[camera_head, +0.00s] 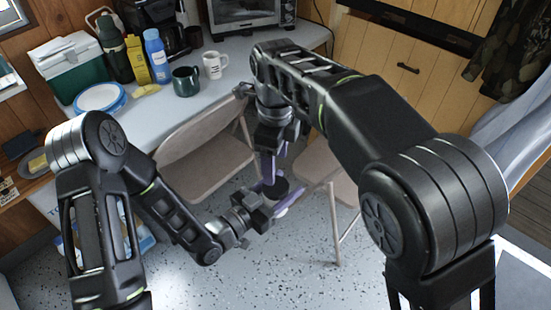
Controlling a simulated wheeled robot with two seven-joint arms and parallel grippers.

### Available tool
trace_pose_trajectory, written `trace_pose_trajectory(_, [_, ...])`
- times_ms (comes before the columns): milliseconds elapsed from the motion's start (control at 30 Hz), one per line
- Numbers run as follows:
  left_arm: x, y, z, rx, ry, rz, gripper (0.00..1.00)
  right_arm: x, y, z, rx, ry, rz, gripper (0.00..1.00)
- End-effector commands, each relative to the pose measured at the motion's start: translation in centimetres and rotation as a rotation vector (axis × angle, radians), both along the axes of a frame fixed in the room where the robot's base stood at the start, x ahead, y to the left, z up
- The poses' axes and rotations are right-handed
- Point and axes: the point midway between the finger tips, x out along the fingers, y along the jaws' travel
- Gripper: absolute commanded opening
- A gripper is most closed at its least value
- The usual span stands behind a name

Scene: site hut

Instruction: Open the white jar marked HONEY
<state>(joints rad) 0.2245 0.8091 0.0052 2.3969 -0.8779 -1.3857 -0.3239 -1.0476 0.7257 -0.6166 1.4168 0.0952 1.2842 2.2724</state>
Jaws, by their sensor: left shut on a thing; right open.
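A small jar (282,211) is held in the air in front of the folding chairs. A sliver of its white body shows below, and a round dark lid (275,188) shows on top. Its label cannot be read from here. My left gripper (277,197) comes in from the lower left and is shut on the jar, with its purple fingers on either side. My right gripper (274,170) points down from above, open, with its fingers close over the lid. Whether they touch the lid cannot be told.
A grey table (223,88) behind holds a green mug (186,81), a white mug (214,65), a blue bottle (157,56), a cooler (69,73) and a blue-rimmed plate (100,98). Beige folding chairs (203,165) stand just behind my grippers. Speckled floor lies below.

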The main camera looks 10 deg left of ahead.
Motion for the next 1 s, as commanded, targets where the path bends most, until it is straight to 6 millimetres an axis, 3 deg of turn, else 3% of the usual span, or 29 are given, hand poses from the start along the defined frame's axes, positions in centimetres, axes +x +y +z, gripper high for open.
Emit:
trace_pose_trajectory(500, [0.0, 0.0, 0.1, -0.001, -0.002, 0.000, 0.00, -0.1, -0.1, -6.7, -0.002, 0.002, 0.000, 0.67])
trace_pose_trajectory(900, [0.0, 0.0, 0.1, -0.001, -0.002, 0.000, 0.00, 0.0, 0.0, -7.6, 0.001, 0.000, 0.000, 0.67])
trace_pose_trajectory(1000, [0.0, 0.0, 0.1, -0.001, -0.002, 0.000, 0.00, 0.0, 0.0, -7.6, 0.000, 0.000, 0.000, 0.59])
